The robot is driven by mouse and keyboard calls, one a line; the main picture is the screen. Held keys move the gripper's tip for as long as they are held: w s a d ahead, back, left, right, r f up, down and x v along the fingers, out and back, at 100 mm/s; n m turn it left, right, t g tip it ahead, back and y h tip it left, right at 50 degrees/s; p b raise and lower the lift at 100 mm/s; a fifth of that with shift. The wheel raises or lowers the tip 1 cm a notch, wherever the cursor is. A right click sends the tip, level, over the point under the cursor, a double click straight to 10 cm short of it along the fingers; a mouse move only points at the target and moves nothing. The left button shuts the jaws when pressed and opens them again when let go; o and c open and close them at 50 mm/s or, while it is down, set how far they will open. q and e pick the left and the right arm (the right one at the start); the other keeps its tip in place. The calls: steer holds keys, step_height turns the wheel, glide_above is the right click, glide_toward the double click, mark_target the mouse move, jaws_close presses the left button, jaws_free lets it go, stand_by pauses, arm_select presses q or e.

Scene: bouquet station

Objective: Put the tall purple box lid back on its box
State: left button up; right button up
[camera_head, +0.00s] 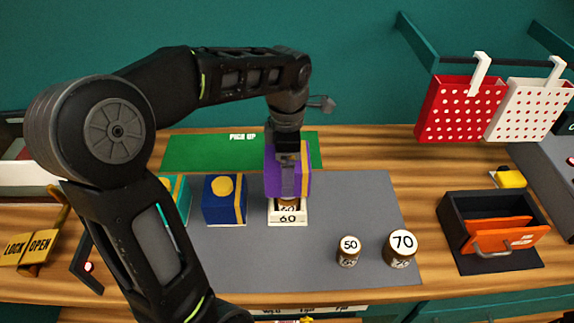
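The tall purple lid (272,177) is upright near the middle of the grey mat (340,258). My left gripper (288,172) reaches down from above and is shut on it, with a grey finger across its front. Directly under the lid is the low white box base (288,220), marked 60. A round weight (288,203), also marked 60, stands in the base and shows in the gap below the lid's lower edge. The lid's upper part is hidden by the gripper. My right gripper is not in view.
A blue box (222,204) stands close left of the lid, and a teal box (178,199) is partly behind my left arm. Weights 50 (348,251) and 70 (400,249) stand to the right.

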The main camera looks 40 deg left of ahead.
arm_select(q)
steer(key=shift+d+f, duration=0.1)
steer(key=shift+f+b, duration=2.45)
steer(key=shift+f, duration=0.6)
steer(key=shift+f+b, duration=1.45)
steer(key=shift+f, duration=0.15)
stand_by(1.3)
stand_by(0.4)
steer(key=o, duration=1.1)
steer(key=shift+r, duration=0.1)
